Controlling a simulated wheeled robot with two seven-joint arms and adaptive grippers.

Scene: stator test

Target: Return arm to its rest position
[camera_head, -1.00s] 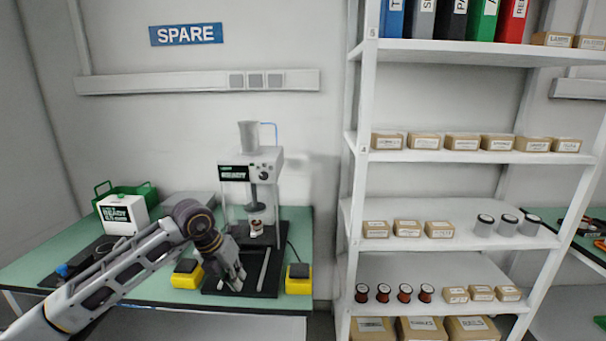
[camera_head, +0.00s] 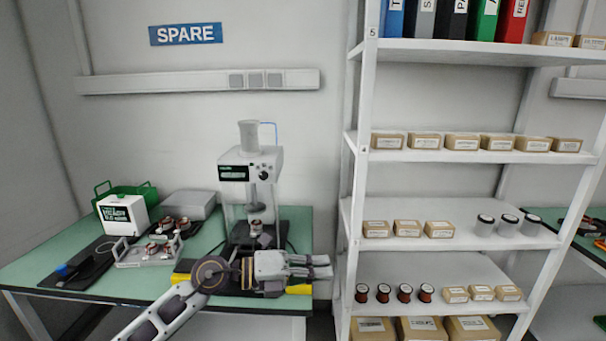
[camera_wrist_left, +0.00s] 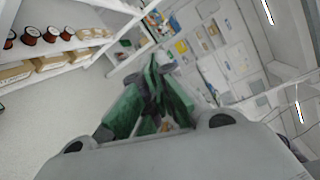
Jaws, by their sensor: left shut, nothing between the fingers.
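My left arm reaches in from the lower left of the head view. Its gripper (camera_head: 318,266) points right, in front of the green bench's right front corner. The gripper is shut and empty. In the left wrist view the gripper's dark green-tinted fingers (camera_wrist_left: 152,100) show in the middle, pointing away over the room. The press-like test machine (camera_head: 250,180) stands on the bench behind my arm, with a small part (camera_head: 257,228) on its lower stage. My right gripper is not in view.
A tray with several copper-wound parts (camera_head: 148,252) lies on the bench (camera_head: 88,293), beside a white box (camera_head: 124,214) and a green crate (camera_head: 128,191). Yellow blocks (camera_head: 299,289) are partly hidden by my gripper. The shelf rack (camera_head: 345,240) stands close on the right with spools and boxes.

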